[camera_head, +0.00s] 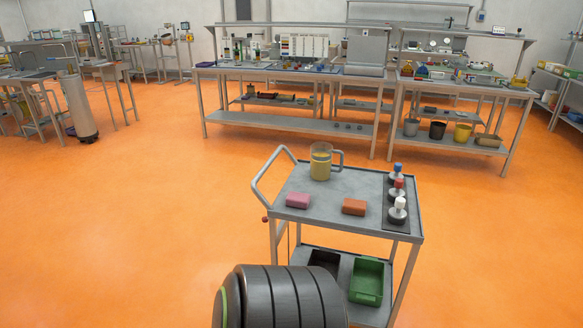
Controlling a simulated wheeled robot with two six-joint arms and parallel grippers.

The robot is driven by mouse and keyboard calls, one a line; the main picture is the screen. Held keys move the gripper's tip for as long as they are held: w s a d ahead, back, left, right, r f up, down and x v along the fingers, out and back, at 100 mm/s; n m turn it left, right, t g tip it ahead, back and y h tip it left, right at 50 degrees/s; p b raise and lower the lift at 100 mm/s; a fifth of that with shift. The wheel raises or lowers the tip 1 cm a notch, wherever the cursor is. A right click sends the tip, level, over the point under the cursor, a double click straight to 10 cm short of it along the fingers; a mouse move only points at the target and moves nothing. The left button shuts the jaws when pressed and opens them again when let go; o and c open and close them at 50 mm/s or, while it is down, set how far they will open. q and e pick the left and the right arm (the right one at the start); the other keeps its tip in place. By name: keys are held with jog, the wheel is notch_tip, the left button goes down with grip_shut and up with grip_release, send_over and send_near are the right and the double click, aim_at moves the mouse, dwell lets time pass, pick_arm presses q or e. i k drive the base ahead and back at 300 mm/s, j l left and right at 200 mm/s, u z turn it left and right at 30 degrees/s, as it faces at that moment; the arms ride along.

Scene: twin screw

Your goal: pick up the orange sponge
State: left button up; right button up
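The orange sponge (354,207) is a small orange-brown block. It lies flat on the top shelf of a grey metal cart (330,214), right of the middle and close to the front edge. A pink sponge (298,200) lies to its left on the same shelf, apart from it. Neither of my grippers is in view. A dark, ringed rounded part with a green band fills the bottom centre of the picture, in front of the cart, and looks like part of my own body. Nothing touches or covers the orange sponge.
A jug (321,163) with yellowish contents stands behind the sponges. Several knobbed pieces with blue, red and white tops (397,204) stand in a row at the right. A green bin (367,281) sits on the lower shelf. Orange floor (120,220) is clear around the cart.

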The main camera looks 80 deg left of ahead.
aim_at(355, 206)
jog(key=j+u, duration=0.1)
jog(key=u, duration=2.05)
jog(key=z, duration=4)
jog(key=u, duration=3.8)
